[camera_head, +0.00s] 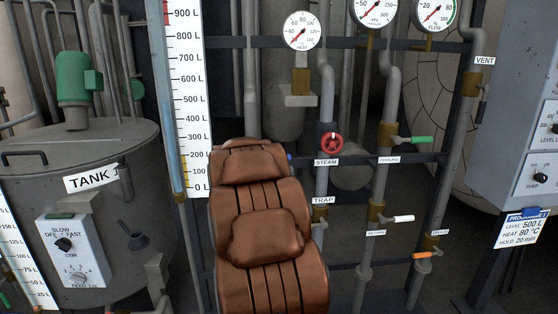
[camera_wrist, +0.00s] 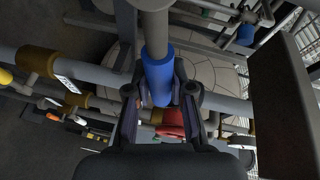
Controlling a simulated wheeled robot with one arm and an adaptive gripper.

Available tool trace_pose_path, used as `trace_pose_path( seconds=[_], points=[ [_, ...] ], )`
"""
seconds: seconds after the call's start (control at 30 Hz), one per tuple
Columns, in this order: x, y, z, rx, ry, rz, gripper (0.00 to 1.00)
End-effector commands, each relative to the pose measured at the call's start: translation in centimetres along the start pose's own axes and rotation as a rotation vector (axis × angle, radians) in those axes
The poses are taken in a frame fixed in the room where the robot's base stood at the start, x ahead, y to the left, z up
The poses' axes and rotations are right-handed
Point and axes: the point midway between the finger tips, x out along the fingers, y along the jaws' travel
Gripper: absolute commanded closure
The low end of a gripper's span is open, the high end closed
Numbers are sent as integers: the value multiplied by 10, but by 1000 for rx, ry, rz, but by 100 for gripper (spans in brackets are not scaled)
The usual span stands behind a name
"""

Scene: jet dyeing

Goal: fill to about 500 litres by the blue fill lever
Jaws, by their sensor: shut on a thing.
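The blue fill lever (camera_wrist: 158,80) fills the middle of the wrist view, with its blue grip between the fingers of my gripper (camera_wrist: 160,98), which is shut on it. In the head view only a small blue bit of the lever (camera_head: 289,158) shows, and my gripper is hidden. The level scale (camera_head: 190,100) runs from 0 to 900 L. Beside it the sight tube (camera_head: 173,130) shows blue; its top looks near the 500 L mark but is hard to read exactly. The plate (camera_head: 524,228) at right reads level 500 L, heat 80 °C, hold 20 min.
Tank 1 (camera_head: 80,220) stands at left with a stir switch box (camera_head: 75,250). A red steam handwheel (camera_head: 332,143), a green lever (camera_head: 420,140), a white lever (camera_head: 403,219) and an orange lever (camera_head: 424,255) sit on the pipes. A control cabinet (camera_head: 520,110) stands at right.

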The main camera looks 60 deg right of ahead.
Motion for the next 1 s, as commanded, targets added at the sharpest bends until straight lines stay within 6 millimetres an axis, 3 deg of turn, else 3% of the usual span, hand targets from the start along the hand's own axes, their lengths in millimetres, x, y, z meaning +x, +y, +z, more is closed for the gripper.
trace_pose_path(
  seconds=[0.5,0.93,0.97,1.0],
  points=[
    [2,16,2,168,-35,62,100],
    [3,19,3,186,-39,73,100],
    [3,19,3,186,-39,73,77],
    [3,19,3,186,-39,73,73]
  ],
)
